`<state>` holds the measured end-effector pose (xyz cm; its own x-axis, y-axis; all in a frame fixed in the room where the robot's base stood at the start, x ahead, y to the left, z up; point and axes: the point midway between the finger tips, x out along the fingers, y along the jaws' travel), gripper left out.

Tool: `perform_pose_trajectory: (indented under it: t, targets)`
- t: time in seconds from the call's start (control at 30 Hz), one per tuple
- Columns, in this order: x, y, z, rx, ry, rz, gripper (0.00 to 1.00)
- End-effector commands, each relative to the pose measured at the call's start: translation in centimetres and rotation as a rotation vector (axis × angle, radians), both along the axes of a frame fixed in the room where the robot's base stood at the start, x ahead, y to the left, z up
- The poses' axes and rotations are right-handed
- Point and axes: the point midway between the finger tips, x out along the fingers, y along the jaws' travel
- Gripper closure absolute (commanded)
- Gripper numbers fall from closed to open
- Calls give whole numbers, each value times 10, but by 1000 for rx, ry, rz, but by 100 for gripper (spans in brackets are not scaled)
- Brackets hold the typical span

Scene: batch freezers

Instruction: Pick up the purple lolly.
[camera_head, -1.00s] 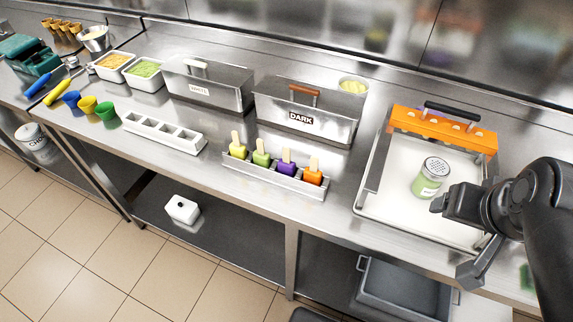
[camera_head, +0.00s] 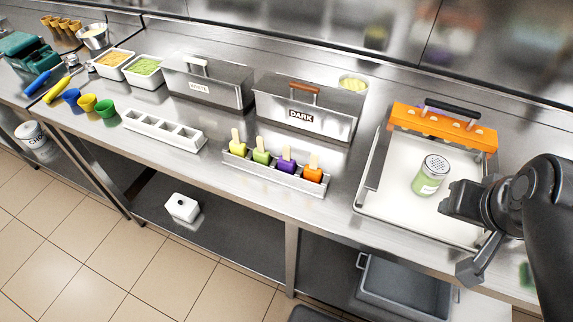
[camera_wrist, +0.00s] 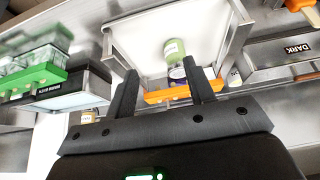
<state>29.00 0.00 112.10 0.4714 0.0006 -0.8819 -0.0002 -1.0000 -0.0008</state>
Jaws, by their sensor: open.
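The purple lolly (camera_head: 286,165) stands upright, wooden stick up, in a grey metal holder (camera_head: 262,177) at the front middle of the counter in the head view. It is between a green lolly (camera_head: 261,152) and an orange lolly (camera_head: 312,171); a yellow-green lolly (camera_head: 238,147) is at the left end. My gripper (camera_head: 456,240) is well right of it, by the tray. In the wrist view, my gripper (camera_wrist: 160,66) is open with nothing visibly held; I cannot make out the purple lolly there.
A white-bottomed tray (camera_head: 400,212) beside my gripper holds a green-labelled shaker (camera_head: 431,175) and an orange rack (camera_head: 442,127) with a black handle. The DARK metal box (camera_head: 304,118) stands behind the lollies. A white compartment mould (camera_head: 164,131) is to their left.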

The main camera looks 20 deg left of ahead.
Motion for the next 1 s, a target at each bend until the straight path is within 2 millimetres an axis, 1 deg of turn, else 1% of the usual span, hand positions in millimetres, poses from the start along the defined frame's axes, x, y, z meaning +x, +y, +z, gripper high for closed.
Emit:
perform_pose_trajectory:
  t: [0.07,0.17,0.27,0.37,0.47,0.5,0.57,0.6,0.67,0.7,0.77,0.8,0.9,1.0]
  targets:
    - [4,4,2,5,8,5,51]
    - [16,16,8,21,39,14,51]
    - [34,38,15,43,87,22,51]
    - [53,67,21,63,144,27,51]
    - [70,100,25,73,200,30,51]
    - [76,114,26,77,222,31,51]
    - [85,136,26,78,255,32,51]
    - [89,151,26,78,277,31,51]
    - [95,175,24,74,310,31,51]
    - [98,191,22,71,331,30,51]
    - [102,216,19,65,362,28,51]
    - [103,233,16,58,382,26,51]
    - [103,274,9,40,425,22,51]
    - [100,307,0,21,458,14,51]
